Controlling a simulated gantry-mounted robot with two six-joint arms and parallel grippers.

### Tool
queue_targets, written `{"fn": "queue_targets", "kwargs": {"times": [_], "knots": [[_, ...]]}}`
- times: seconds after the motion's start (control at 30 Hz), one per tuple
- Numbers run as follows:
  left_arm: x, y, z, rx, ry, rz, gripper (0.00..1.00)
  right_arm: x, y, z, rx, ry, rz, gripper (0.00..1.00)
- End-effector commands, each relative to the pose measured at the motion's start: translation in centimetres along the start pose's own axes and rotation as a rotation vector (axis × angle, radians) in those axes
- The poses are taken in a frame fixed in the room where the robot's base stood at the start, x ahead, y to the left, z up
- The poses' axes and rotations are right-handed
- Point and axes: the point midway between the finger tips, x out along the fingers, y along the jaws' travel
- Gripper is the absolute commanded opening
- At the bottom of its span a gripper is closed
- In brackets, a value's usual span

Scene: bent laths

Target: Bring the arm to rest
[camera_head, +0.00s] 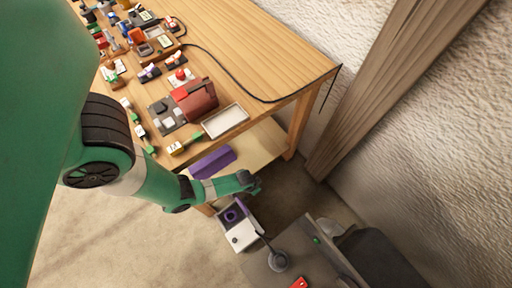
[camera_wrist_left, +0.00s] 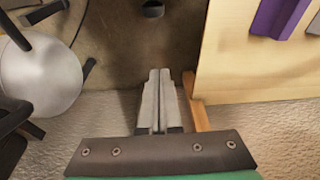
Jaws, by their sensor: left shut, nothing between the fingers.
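My left arm comes in from the left in the head view, with its gripper (camera_head: 256,188) out past the front edge of the workbench's lower shelf. In the left wrist view the two grey fingers of the left gripper (camera_wrist_left: 159,73) lie side by side, shut, with nothing between them. They point out over open floor and touch nothing that I can see. My right gripper is in neither view.
The wooden workbench (camera_head: 290,62) carries several small items, a red box (camera_head: 196,99) and a white tray (camera_head: 225,120). A purple object (camera_head: 212,162) lies on its lower shelf. A white box (camera_head: 238,232) and a grey surface (camera_head: 262,270) stand close below the gripper.

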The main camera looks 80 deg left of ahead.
Motion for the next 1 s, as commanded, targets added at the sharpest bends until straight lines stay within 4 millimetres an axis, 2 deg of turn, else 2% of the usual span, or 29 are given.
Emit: {"fn": "queue_targets", "kwargs": {"times": [0.03,0.23,0.8,0.87,0.93,1.0], "knots": [[-2.5,0.0,0.0,0.001,-0.002,0.0,0.0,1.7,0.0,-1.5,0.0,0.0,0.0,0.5],[-5.5,0.0,0.6,0.002,-0.002,-0.001,0.0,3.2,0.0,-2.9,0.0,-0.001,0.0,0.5],[-6.0,0.2,0.7,0.01,0.001,0.002,0.0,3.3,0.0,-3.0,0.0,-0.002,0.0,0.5],[-6.3,0.8,-0.4,0.021,0.017,0.009,0.0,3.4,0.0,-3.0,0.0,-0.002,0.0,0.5],[-6.8,1.9,-2.7,0.038,0.052,0.023,0.0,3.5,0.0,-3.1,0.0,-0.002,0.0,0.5],[-7.8,3.5,-6.3,0.056,0.11,0.045,0.0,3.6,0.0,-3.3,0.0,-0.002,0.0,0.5]]}}
